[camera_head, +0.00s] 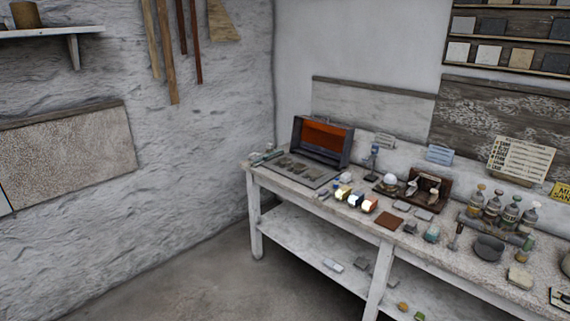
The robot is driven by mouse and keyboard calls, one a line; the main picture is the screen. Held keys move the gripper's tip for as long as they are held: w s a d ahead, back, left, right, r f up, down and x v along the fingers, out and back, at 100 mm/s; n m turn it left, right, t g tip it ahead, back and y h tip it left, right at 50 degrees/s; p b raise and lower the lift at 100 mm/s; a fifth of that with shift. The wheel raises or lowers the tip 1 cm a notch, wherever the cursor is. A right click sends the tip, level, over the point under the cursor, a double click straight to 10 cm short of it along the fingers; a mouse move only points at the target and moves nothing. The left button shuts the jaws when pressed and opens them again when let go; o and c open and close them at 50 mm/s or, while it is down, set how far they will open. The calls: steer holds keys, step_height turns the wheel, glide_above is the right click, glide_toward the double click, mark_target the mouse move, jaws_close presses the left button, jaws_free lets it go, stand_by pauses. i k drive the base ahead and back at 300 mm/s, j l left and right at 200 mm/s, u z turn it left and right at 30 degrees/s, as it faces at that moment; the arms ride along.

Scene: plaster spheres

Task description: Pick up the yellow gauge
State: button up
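The yellow gauge (343,192) appears to be a small yellow piece with a pale face on the workbench, in front of the open box. It is too small to make out in detail. It stands at the left end of a short row, beside a similar dark blue piece (355,200) and a similar red-brown piece (369,206). My gripper is not in view, so I cannot see where it is relative to the gauge.
The long workbench (268,178) runs along the back wall. An open box with an orange lining (325,138) stands behind the row. A white ball (346,177), a brown tile (389,220) and several bottles (494,208) crowd the top. The floor (190,275) at left is clear.

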mark_target(344, 192)
steer(key=i+z, duration=0.1)
steer(key=i, duration=0.4)
steer(key=i+j+z, duration=0.15)
steer(key=i, duration=0.35)
steer(key=i+j+z, duration=0.1)
steer(key=i, duration=0.35)
steer(key=i+j+z, duration=0.15)
steer(key=i, duration=0.35)
steer(key=i+j+z, duration=0.1)
steer(key=i+j, duration=0.25)
steer(key=i, duration=0.1)
